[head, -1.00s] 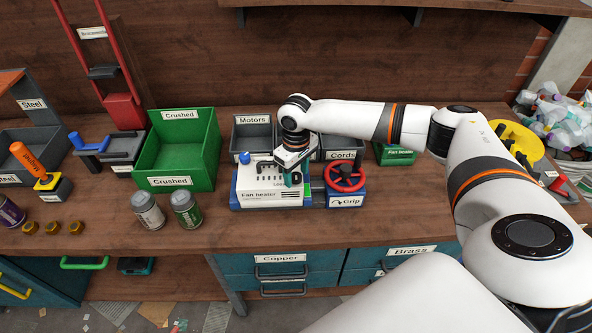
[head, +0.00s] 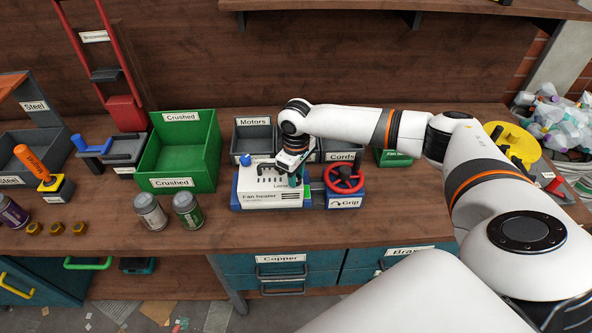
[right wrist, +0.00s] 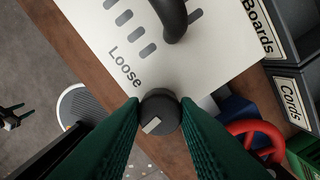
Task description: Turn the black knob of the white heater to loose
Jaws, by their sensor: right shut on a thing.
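The white fan heater (head: 262,198) lies on the bench in the middle of the head view, held in a blue frame. My right gripper (head: 293,181) is over its right part, pointing down. In the right wrist view, the black knob (right wrist: 159,112) sits between the green fingertips of my right gripper (right wrist: 160,108), which are shut on it. A pale mark shows on the knob's lower left side. The word "Loose" is printed on the white panel (right wrist: 105,45) beside the knob. My left gripper is not in view.
A red handwheel (head: 345,177) labelled "Grip" stands right of the heater. A black handle (right wrist: 172,18) rises from the heater. Behind are grey bins (head: 254,121), at left a green "Crushed" crate (head: 181,184). Two cans (head: 149,211) stand at front left.

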